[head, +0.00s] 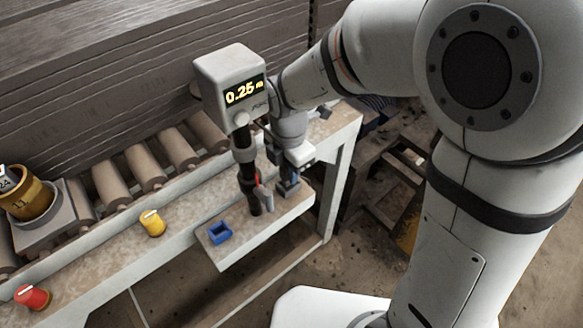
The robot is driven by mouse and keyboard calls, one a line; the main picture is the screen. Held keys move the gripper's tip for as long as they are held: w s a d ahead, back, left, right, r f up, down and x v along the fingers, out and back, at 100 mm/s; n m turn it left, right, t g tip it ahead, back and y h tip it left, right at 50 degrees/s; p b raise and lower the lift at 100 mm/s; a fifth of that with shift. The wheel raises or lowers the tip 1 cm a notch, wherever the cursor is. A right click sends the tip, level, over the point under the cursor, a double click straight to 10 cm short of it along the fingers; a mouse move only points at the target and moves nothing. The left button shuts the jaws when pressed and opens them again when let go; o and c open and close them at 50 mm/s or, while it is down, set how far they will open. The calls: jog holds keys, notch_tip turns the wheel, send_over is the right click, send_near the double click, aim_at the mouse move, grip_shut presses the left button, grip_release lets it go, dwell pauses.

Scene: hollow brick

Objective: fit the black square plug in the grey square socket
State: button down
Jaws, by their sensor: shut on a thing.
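My gripper (288,178) is over the back right part of a small shelf board (225,257), its fingers pointing down. It is shut on a small dark piece, which looks like the black plug (288,190); the piece is tiny here, and I cannot tell whether it touches the board. A small light grey upright piece (267,198) stands just left of the gripper, partly beside a black post. I cannot tell whether this is the grey socket, and no square opening shows on it. A blue hollow square socket (220,232) sits nearer the board's front left.
A yellow knob (152,222), a red knob (32,297), rollers (145,170) and a brown mug (30,200) are at left.

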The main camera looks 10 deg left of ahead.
jog(key=shift+f+b, duration=0.55)
jog(key=shift+f, duration=0.2)
jog(key=c, duration=1.2)
grip_release()
jog(key=shift+o, duration=0.2)
notch_tip(320, 180, up, 8)
jog(key=shift+f, duration=0.1)
